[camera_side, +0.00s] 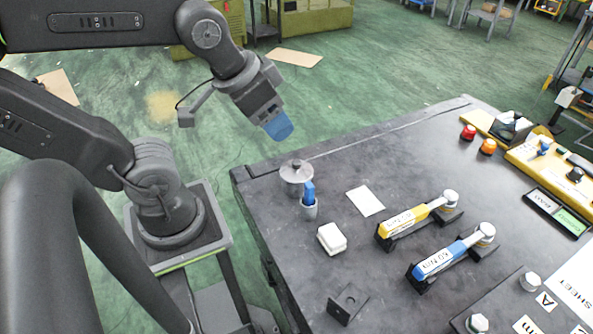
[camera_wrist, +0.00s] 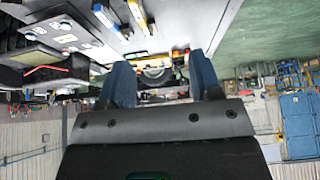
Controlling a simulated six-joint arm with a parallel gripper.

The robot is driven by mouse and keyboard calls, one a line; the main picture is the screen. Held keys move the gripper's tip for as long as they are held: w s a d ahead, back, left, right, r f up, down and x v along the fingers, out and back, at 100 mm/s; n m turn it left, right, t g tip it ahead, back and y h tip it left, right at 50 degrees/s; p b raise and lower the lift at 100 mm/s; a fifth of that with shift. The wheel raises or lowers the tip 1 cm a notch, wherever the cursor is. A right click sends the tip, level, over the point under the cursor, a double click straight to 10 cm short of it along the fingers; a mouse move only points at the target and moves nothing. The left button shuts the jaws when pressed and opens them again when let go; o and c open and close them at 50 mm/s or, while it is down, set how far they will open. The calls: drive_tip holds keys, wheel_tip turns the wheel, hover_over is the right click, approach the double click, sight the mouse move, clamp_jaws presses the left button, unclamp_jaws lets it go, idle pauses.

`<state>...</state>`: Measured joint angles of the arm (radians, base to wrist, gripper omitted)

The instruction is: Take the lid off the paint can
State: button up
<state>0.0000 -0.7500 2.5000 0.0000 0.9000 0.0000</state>
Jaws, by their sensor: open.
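The paint can (camera_side: 298,185) is a small grey can near the left edge of the dark table in the side view. Its grey lid (camera_side: 290,171), with a small knob on top, sits on it. My gripper (camera_side: 282,132), with blue fingers, hangs in the air above and slightly left of the can, apart from it. In the wrist view my gripper (camera_wrist: 162,80) has its two blue fingers wide apart with nothing held between them. I cannot make out the can in the wrist view.
A small grey cup with a blue object (camera_side: 309,191) stands close beside the can. A white block (camera_side: 332,238), a white card (camera_side: 366,201), a yellow torque tool (camera_side: 405,222) and a blue one (camera_side: 440,260) lie on the table (camera_side: 400,160). The table's far middle is clear.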

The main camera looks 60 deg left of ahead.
drive_tip(key=n+g+y, duration=0.4)
drive_tip(key=n, duration=1.1)
hover_over(296, 162)
drive_tip(key=s+d, duration=0.1)
drive_tip(key=d, duration=0.4)
wheel_tip(296, 162, down, 16)
drive_tip(key=f, duration=0.1)
drive_tip(key=x, duration=1.3)
drive_tip(key=shift+s+a+f, duration=0.15)
drive_tip(key=shift+s+a, duration=0.1)
drive_tip(key=shift+s, duration=0.1)
drive_tip(key=shift+c, duration=0.3)
drive_tip(key=c, duration=0.9)
drive_tip(key=shift+c, duration=0.2)
